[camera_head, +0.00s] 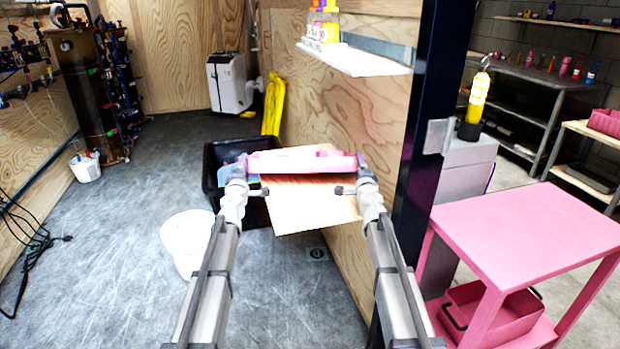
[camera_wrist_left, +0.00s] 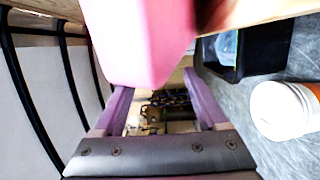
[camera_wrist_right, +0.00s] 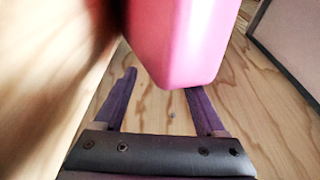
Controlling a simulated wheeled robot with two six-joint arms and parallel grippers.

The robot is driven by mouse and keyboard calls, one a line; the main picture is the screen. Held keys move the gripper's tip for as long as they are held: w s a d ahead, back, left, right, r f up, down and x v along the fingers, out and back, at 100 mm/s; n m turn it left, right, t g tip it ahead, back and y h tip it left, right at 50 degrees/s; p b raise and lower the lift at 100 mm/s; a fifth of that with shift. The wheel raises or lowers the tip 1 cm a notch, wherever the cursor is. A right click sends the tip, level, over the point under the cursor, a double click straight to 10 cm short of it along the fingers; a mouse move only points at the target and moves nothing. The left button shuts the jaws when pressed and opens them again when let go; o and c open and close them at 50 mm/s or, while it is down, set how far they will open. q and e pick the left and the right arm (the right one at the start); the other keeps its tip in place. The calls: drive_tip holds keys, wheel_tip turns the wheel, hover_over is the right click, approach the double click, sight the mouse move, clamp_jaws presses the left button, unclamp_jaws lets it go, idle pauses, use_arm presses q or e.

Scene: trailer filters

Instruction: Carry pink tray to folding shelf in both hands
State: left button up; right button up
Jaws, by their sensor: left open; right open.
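The pink tray (camera_head: 303,163) appears to rest on the light wooden folding shelf (camera_head: 322,217) by the plywood wall. My left gripper (camera_head: 257,191) is open near the tray's left end. In the left wrist view, the tray's pink end (camera_wrist_left: 140,45) shows by the open fingers (camera_wrist_left: 156,84). My right gripper (camera_head: 343,190) is open near the tray's right end. In the right wrist view, the pink end (camera_wrist_right: 185,40) overlaps the gap between the open fingers (camera_wrist_right: 160,84). I cannot tell whether any finger touches the tray. The inside of the tray is hidden.
A pink table (camera_head: 535,225) with a pink bin (camera_head: 505,312) below stands at right. A dark post (camera_head: 425,150) rises between it and the wall. A black bin (camera_head: 214,165) and a white bucket (camera_head: 185,238) stand left of the shelf. The floor at left is mostly clear.

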use_arm(q)
drive_tip(key=shift+o, duration=0.3)
drive_tip(key=shift+a, duration=0.4)
use_arm(e)
drive_tip(key=shift+d, duration=0.4)
use_arm(q)
drive_tip(key=o, duration=0.3)
drive_tip(key=shift+a, duration=0.1)
use_arm(e)
drive_tip(key=shift+d, duration=0.1)
use_arm(q)
drive_tip(key=shift+o, duration=0.2)
drive_tip(key=shift+a, duration=0.1)
use_arm(e)
drive_tip(key=o, duration=0.4)
drive_tip(key=shift+d, duration=0.1)
use_arm(q)
drive_tip(key=s, duration=1.2)
use_arm(e)
drive_tip(key=shift+s, duration=0.15)
drive_tip(key=s, duration=1.2)
drive_tip(key=shift+w, duration=0.1)
